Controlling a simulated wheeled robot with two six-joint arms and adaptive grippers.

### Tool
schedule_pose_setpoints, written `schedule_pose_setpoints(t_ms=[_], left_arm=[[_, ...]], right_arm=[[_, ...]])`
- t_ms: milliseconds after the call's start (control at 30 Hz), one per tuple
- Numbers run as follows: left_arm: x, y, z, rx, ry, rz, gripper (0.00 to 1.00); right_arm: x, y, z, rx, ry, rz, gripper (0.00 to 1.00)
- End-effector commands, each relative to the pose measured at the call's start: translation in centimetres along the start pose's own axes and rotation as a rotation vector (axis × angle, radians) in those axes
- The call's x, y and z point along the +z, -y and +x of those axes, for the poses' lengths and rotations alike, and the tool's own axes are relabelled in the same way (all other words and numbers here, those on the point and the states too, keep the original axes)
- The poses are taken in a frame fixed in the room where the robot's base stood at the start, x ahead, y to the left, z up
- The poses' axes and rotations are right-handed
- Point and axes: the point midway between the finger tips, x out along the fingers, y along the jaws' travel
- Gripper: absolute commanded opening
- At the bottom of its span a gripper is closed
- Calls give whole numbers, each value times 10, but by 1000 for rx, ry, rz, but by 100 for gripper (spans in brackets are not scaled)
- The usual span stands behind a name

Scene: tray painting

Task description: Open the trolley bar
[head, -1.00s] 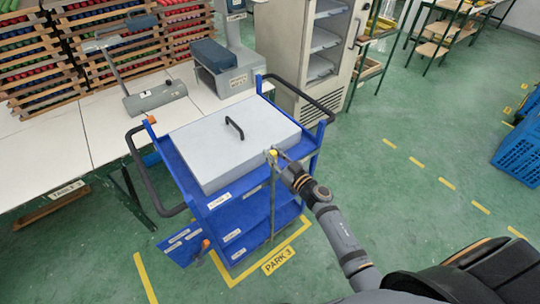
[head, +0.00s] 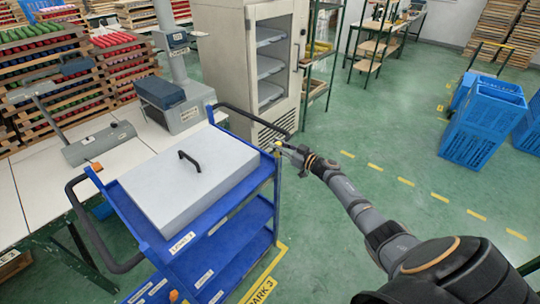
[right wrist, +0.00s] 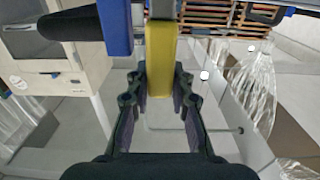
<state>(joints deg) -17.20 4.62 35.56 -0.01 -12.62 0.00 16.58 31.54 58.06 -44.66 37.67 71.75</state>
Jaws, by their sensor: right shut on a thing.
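The blue trolley (head: 225,238) stands left of centre in the head view. The trolley bar's yellow grip (head: 277,150) is at the trolley's right front corner. My right gripper (head: 282,148) reaches in from the right and is shut on this grip. In the right wrist view the yellow grip (right wrist: 161,55) sits between both fingers of the gripper (right wrist: 160,88). The rest of the bar is thin and hard to tell from the corner post. My left gripper is not in view.
A grey lidded box (head: 185,185) with a black handle sits on the trolley top. White tables (head: 35,190) line the left. A cabinet (head: 250,50) stands behind. Blue crates (head: 478,130) are at the right. The green floor between is clear.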

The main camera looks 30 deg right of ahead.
Motion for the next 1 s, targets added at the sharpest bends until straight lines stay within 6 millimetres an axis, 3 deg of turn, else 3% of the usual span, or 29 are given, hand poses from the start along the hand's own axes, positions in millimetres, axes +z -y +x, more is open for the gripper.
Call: schedule_pose_setpoints(t_ms=[467, 500, 633, 1000], left_arm=[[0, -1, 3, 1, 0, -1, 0], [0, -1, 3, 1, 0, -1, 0], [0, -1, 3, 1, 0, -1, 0], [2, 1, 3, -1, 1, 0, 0]], right_arm=[[0, -8, 0, 2, 3, -1, 0], [0, -8, 0, 3, 3, -1, 25], [0, -8, 0, 2, 2, -1, 43], [1, -7, -5, 0, 3, 0, 45]])
